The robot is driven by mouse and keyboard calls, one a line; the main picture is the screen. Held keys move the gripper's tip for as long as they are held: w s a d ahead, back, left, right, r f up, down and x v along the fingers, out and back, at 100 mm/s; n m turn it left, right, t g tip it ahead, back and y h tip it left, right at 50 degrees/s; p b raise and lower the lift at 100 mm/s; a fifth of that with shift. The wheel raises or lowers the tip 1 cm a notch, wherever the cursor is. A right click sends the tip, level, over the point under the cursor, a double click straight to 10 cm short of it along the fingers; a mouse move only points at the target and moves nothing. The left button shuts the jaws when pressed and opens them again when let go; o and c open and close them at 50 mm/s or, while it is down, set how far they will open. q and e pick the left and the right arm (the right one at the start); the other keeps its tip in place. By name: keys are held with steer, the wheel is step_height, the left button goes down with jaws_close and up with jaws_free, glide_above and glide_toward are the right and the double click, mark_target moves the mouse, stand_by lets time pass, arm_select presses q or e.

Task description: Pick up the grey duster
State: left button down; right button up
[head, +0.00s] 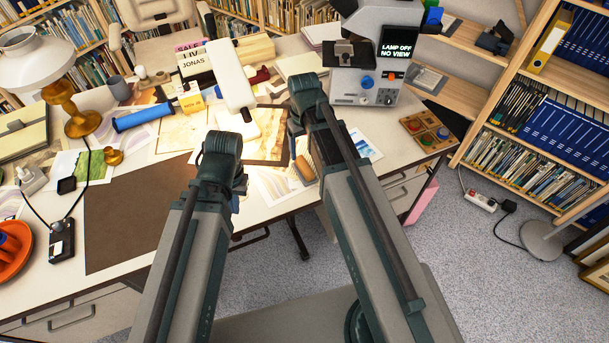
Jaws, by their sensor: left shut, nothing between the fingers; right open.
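I cannot make out a grey duster for certain on the cluttered desk (118,222); it may be hidden behind my arms or among the papers. My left gripper (240,184) is partly hidden by its own arm, above the desk's front edge; it is shut and empty. My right gripper (296,130) is largely covered by its own arm, over the right-hand part of the papers; it is open. A tan rounded object (304,168) shows beside the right arm, partly covered by it.
A blue roll (143,117), a brass lamp (83,122) and an orange dish (14,258) are on the left. The brown mat is bare. A bookcase (532,87) stands right.

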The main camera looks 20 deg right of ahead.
mark_target(305, 165)
arm_select(q)
steer(key=shift+f+b, duration=1.1)
steer(key=shift+f, duration=0.55)
arm_select(e)
steer(key=shift+f, duration=1.65)
arm_select(q)
steer(key=shift+f, duration=0.1)
arm_select(e)
steer(key=shift+f, duration=0.15)
arm_select(q)
step_height(305, 165, down, 5)
steer(key=b, duration=0.5)
arm_select(e)
steer(key=f, duration=0.5)
steer(key=shift+w+d, duration=0.15)
steer(key=shift+w, duration=0.1)
jaws_close()
